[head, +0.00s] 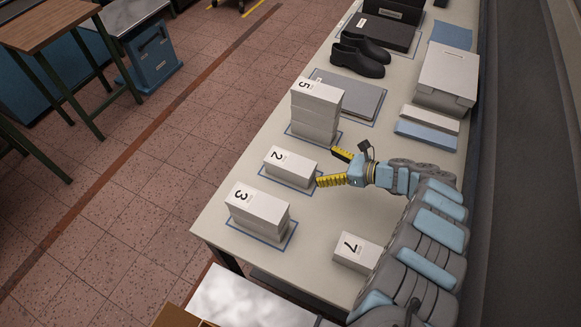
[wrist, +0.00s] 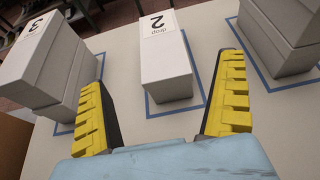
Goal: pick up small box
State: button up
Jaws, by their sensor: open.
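A small white box labelled 2 (head: 290,167) lies on a blue-outlined spot on the table. In the wrist view the small box (wrist: 165,68) is straight ahead, with "drop" printed by its number. My gripper (head: 329,168) has yellow fingers spread apart and points at the box's near end from the right. In the wrist view the box shows in the gap between the fingers, beyond my gripper (wrist: 162,85). Nothing is held. Another white box, labelled 7 (head: 357,251), lies on the table at the front right, below my arm.
Stacked white boxes labelled 3 (head: 258,210) and 5 (head: 315,108) stand on either side of box 2. A flat grey case (head: 349,97), black shoes (head: 358,55) and a larger pale box (head: 447,75) are farther back. The table (head: 222,212) ends just left of the stacks.

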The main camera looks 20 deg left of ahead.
send_near(291, 161)
jog(key=x, duration=0.4)
jog(key=shift+a+f, duration=0.1)
jog(key=shift+a, duration=0.4)
jog(key=b+x, duration=0.1)
jog(key=x, duration=0.4)
jog(key=shift+s+d+f+b, duration=0.1)
jog(key=shift+d+f+b, duration=0.05)
jog(key=shift+b, duration=0.2)
jog(key=shift+a, duration=0.2)
jog(key=c, duration=1.2)
